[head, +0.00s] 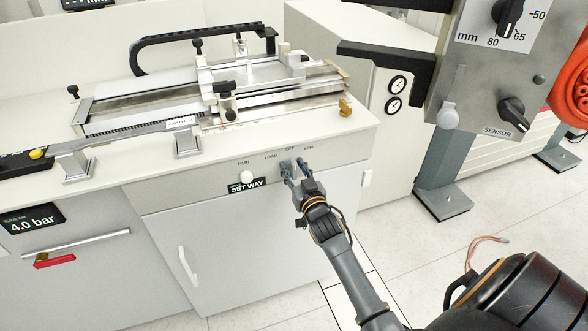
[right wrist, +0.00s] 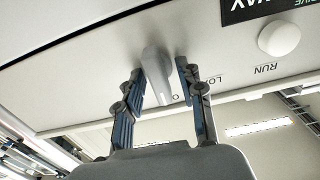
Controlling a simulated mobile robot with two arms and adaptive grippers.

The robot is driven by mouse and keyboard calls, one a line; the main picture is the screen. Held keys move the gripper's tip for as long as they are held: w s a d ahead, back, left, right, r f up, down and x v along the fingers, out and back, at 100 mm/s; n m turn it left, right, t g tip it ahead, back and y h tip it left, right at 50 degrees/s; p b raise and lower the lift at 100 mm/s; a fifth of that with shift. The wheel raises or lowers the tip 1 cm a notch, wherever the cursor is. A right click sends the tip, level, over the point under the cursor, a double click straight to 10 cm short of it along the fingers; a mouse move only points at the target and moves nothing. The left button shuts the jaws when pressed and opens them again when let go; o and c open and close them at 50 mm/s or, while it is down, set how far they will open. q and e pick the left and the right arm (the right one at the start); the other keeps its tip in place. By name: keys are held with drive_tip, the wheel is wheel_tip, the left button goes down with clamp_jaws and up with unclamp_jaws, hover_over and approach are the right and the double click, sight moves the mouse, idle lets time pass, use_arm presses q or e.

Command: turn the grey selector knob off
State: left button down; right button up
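The grey selector knob (right wrist: 157,72) sits on the cabinet's pale front panel, by the printed labels LOAD and OFF. In the right wrist view it stands between the two blue-padded fingers of my right gripper (right wrist: 160,82). The fingers are open, one on each side of the knob, with small gaps seen. In the head view my right gripper (head: 294,168) reaches the panel from below right and its fingers hide most of the knob. I cannot tell which label the knob points at. My left gripper is not in view.
A slide bench with clamps (head: 225,85) lies on the cabinet top. A grey control box (head: 490,70) with black knobs hangs at upper right.

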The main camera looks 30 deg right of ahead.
drive_tip(key=v, duration=1.2)
drive_tip(key=shift+f, duration=0.15)
drive_tip(key=s+a+f+n+g+y, duration=0.1)
drive_tip(key=s+a+f+g, duration=0.2)
drive_tip(key=f, duration=0.8)
drive_tip(key=s+a+f+n+g+y, duration=0.1)
drive_tip(key=s+a+f+g+y, duration=0.15)
drive_tip(key=f, duration=0.85)
drive_tip(key=s+a+f+g, duration=0.2)
drive_tip(key=s+a+f, duration=0.15)
drive_tip(key=f, duration=0.65)
drive_tip(key=s+f+n+g, duration=0.1)
drive_tip(key=s+f+g, duration=0.2)
drive_tip(key=s+f, duration=0.3)
drive_tip(key=s+a+f+n+g, duration=0.1)
drive_tip(key=s+f+g, duration=0.2)
drive_tip(key=s+f, duration=0.4)
drive_tip(key=s+a+f+n+g, duration=0.1)
drive_tip(key=s+f+g, duration=0.2)
drive_tip(key=s, duration=1.6)
wheel_tip(320, 180, down, 4)
drive_tip(key=shift+s+r+y, duration=0.2)
drive_tip(key=shift+y, duration=0.25)
drive_tip(key=shift+a, duration=0.1)
